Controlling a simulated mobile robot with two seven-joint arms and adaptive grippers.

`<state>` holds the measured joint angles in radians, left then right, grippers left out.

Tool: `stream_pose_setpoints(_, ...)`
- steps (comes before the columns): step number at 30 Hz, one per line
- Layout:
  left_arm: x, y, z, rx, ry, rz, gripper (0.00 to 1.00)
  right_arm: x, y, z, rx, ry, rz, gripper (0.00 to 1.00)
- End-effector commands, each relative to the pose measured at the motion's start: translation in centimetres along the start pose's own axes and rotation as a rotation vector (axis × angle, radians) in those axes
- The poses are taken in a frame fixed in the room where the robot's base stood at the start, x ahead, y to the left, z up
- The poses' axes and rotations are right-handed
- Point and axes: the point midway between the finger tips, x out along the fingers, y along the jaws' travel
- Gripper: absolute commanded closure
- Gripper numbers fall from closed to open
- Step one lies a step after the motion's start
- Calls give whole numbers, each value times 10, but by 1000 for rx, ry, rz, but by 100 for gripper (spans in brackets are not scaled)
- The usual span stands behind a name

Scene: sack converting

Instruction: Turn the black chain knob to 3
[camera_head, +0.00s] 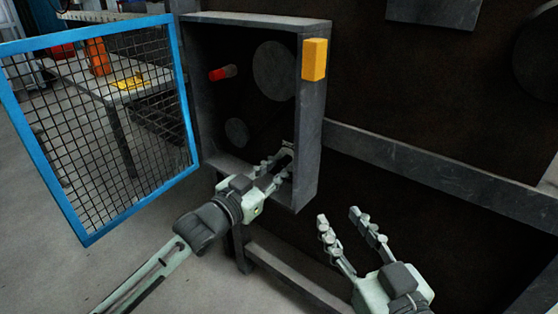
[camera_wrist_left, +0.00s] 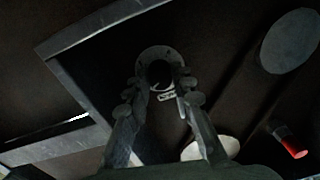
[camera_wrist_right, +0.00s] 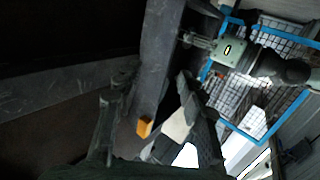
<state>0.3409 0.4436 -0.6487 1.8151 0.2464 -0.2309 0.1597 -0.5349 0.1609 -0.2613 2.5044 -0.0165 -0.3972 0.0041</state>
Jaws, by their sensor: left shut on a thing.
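The black chain knob (camera_wrist_left: 159,73) sits on a round grey dial plate (camera_wrist_left: 151,53) in the left wrist view, with a small light label (camera_wrist_left: 167,96) below it. The label's writing and the knob's setting are too small to read. My left gripper (camera_head: 286,160) reaches into the lower right of the open cabinet (camera_head: 308,140). Its fingers stand on both sides of the knob and are shut on it. In the head view the fingers hide the knob. My right gripper (camera_head: 338,215) is open and empty, in front of the machine and right of the cabinet.
A blue-framed mesh door (camera_head: 183,102) hangs open to the left. Inside the cabinet are a red-tipped handle (camera_head: 222,73) and grey discs (camera_head: 274,71). A yellow block (camera_head: 314,59) is on the cabinet's right edge. A grey beam (camera_head: 430,170) runs to the right.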

Motion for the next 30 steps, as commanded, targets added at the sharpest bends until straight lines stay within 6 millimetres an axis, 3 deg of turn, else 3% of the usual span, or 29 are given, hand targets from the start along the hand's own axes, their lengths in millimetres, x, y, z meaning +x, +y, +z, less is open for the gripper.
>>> stream_pose_setpoints(6, 0, 0, -3, 206, 5, 2, 100, -19, 36, 67, -44, -355, 72, 60)
stream_pose_setpoints(15, 0, 0, -2, 492, 13, 4, 100, -74, 77, 132, -64, -752, 165, 60)
stream_pose_setpoints(21, 0, 0, -1, 682, 19, 5, 100, -115, 97, 156, -63, -956, 220, 60)
stream_pose_setpoints(30, 0, 0, 0, 949, 28, 6, 100, -164, 114, 172, -52, -1167, 279, 60)
